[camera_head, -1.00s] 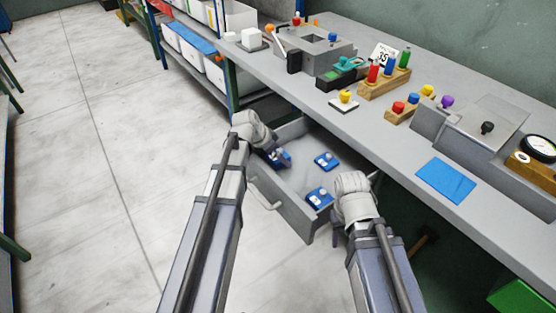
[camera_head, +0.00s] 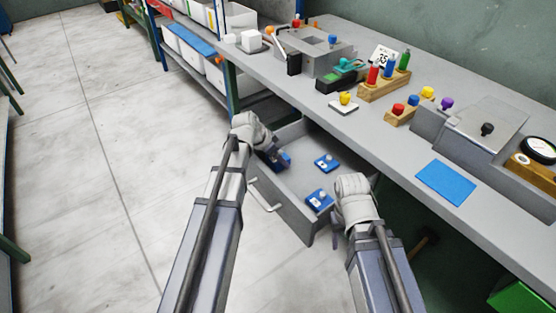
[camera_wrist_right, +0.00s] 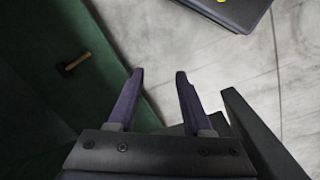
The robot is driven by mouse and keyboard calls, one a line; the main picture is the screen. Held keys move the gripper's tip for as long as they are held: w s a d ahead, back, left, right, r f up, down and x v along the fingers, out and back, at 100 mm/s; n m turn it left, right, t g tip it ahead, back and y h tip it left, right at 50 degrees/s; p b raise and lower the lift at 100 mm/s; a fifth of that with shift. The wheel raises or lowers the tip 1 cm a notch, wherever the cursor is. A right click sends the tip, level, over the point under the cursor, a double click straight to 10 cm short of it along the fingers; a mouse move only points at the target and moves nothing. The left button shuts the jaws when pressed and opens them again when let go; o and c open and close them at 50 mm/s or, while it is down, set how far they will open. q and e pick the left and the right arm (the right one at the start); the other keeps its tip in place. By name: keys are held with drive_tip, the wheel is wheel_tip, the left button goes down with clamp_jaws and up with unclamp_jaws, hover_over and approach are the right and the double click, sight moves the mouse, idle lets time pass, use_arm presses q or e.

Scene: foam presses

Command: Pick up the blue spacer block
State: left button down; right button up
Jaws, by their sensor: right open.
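Two blue blocks with small light markings, the farther one (camera_head: 326,162) and the nearer one (camera_head: 319,200), lie apart in an open grey drawer (camera_head: 296,215) under the bench. More blue shows beside my left gripper (camera_head: 280,160) at the drawer's left side. I cannot tell whether it is a third block or whether the gripper holds it. My right gripper is mostly hidden behind its own wrist in the head view, at the drawer's right side. In the right wrist view my right gripper (camera_wrist_right: 157,75) is open, with nothing between its fingers.
The bench (camera_head: 385,150) above carries a grey fixture (camera_head: 312,55), wooden peg holders (camera_head: 385,83), a blue mat (camera_head: 446,181) and a gauge (camera_head: 540,148). A hammer (camera_wrist_right: 75,65) lies on the green surface in the right wrist view. The floor at left is clear.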

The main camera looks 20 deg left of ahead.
use_arm(q)
wheel_tip(320, 180, up, 17)
drive_tip(key=p, duration=1.6)
drive_tip(key=shift+f+p, duration=0.15)
drive_tip(key=shift+p, duration=0.2)
